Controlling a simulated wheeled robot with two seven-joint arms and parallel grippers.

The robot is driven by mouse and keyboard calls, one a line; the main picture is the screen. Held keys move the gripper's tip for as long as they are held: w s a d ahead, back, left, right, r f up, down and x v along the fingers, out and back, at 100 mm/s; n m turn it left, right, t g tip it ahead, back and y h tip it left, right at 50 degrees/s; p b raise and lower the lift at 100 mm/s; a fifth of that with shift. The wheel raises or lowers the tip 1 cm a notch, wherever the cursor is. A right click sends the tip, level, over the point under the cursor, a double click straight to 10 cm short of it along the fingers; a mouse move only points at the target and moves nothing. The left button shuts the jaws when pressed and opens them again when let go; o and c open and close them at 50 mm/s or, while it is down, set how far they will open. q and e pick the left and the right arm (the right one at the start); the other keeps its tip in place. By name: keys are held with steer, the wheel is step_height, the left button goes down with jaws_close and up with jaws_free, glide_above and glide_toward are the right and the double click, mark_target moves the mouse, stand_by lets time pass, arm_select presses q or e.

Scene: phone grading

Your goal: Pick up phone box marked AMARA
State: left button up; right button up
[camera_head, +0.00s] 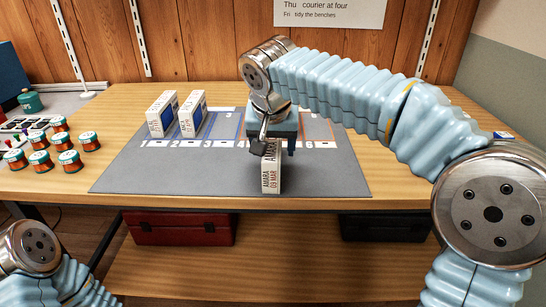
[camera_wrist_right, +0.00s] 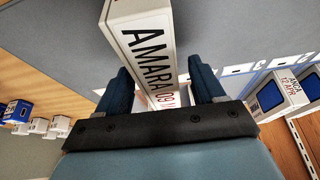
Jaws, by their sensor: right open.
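The white phone box marked AMARA (camera_head: 271,178) stands upright near the front edge of the grey mat (camera_head: 220,170). My right gripper (camera_head: 270,146) is above and behind it, partly covering its top. In the right wrist view the AMARA box (camera_wrist_right: 146,45) lies between the two blue fingers of the right gripper (camera_wrist_right: 160,85), which are open with a gap on each side. I cannot tell whether either finger touches the box. Of my left arm only a link shows at the lower left; its gripper is out of view.
A red case (camera_head: 180,229) and a black case (camera_head: 384,228) sit below the tabletop.

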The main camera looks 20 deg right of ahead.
steer(key=c, duration=1.3)
steer(key=shift+o, duration=0.2)
